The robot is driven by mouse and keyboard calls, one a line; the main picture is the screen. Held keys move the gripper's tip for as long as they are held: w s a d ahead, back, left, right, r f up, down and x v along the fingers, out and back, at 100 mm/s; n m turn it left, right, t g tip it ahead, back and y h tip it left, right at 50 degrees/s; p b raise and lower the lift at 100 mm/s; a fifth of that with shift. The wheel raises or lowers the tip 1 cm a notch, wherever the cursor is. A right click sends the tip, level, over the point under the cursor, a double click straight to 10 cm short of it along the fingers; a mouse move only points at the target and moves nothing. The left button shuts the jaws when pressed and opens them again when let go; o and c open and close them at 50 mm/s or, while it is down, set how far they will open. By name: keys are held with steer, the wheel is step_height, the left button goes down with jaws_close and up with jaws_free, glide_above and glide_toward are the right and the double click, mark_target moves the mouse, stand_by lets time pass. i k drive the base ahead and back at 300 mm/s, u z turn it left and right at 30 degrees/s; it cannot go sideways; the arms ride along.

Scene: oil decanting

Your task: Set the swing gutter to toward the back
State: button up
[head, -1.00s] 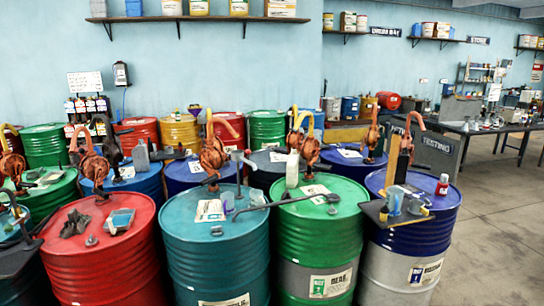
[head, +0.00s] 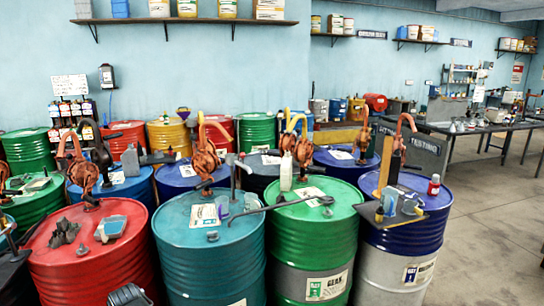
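A long thin dark bar, which looks like the swing gutter (head: 282,207), lies across the tops of the teal drum (head: 190,230) and the green drum (head: 303,224). Its left end is by a small clear cup on the teal drum. Its right end, with a rounded dark piece, is over the green drum. A grey upright post (head: 233,178) stands near its left end. A dark part at the bottom edge, in front of the red drum, looks like my gripper (head: 128,294). It is well apart from the bar, and its fingers cannot be made out.
A red drum (head: 95,255) with a rag and a blue-grey box stands at left. A blue-and-white drum (head: 405,235) with a board and small containers stands at right. Orange hand pumps (head: 205,155) rise behind. Open floor (head: 490,240) lies at far right.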

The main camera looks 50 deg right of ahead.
mark_target(231, 159)
steer(key=z, duration=0.4)
steer(key=i, duration=1)
steer(key=u, duration=0.05)
